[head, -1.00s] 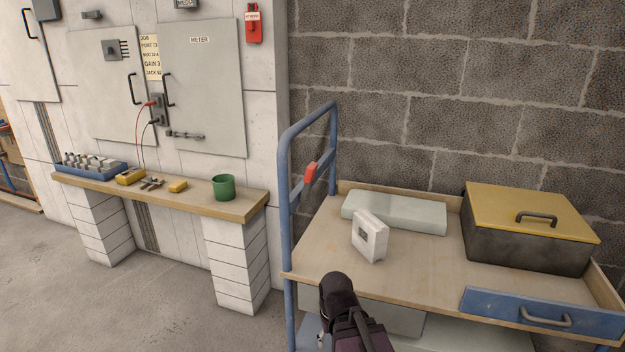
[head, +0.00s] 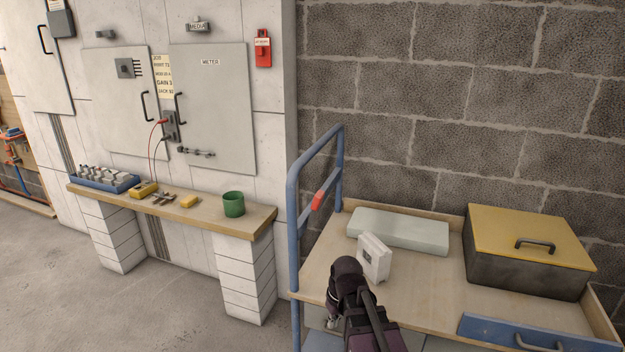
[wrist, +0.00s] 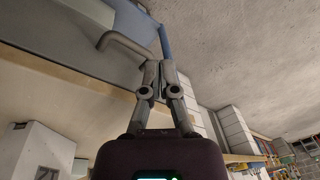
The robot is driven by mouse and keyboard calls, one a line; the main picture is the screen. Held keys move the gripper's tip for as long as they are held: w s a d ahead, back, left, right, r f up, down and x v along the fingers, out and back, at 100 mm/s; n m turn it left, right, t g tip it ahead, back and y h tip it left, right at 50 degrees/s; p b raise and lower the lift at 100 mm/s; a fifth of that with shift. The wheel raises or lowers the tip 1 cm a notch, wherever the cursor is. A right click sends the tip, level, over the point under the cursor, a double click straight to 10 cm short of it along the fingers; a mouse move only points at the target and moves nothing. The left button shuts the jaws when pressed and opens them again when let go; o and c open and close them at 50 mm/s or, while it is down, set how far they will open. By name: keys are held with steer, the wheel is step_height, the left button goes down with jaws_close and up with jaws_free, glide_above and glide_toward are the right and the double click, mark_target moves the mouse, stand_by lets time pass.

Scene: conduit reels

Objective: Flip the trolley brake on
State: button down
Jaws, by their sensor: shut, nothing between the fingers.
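The trolley (head: 476,312) has a wooden deck and a blue tube handle at its left end. A red piece (head: 318,201) sits on the handle's crossbar. In the wrist view a bent grey bar (wrist: 125,46) shows beside a blue part (wrist: 165,40); I cannot tell whether this bar or the red piece is the brake. My gripper (wrist: 157,72) is shut and empty, its fingertips close to the bar in that picture; I cannot tell whether they touch. In the head view my gripper (head: 333,322) is low by the deck's front left corner, partly hidden by my wrist.
On the deck are a white box (head: 374,258), a pale flat case (head: 398,229) and a dark box with a yellow lid (head: 530,245). A bench (head: 215,220) with a green cup (head: 233,204) stands left along the wall. The floor in front of the bench is clear.

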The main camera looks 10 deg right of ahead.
steer(key=w+r+n+y+p, duration=0.1)
steer(key=w+r+n+p, duration=0.15)
steer(key=r+p, duration=0.4)
steer(key=w+r+n+t+y+p, duration=0.1)
steer(key=w+r+p, duration=0.35)
steer(key=r, duration=0.25)
steer(key=w+r+n+y+p, duration=0.1)
steer(key=w+r+p, duration=0.2)
steer(key=r+p, duration=0.3)
steer(key=n+t+y+p, duration=0.15)
steer(key=n+p, duration=0.25)
steer(key=p, duration=1)
glide_toward(315, 210)
step_height(315, 210, up, 4)
steer(key=w, duration=0.2)
steer(key=shift+w+r+n+t+p, duration=0.25)
steer(key=shift+r+n+p, duration=0.1)
steer(key=shift+p, duration=0.3)
steer(key=shift+f, duration=0.2)
steer(key=shift+b+x, duration=4.15)
steer(key=shift+x, duration=0.7)
steer(key=shift+a, duration=0.1)
steer(key=shift+s+a, duration=0.1)
steer(key=shift+a, duration=0.05)
steer(key=shift+y+b, duration=0.25)
steer(key=shift+b, duration=0.05)
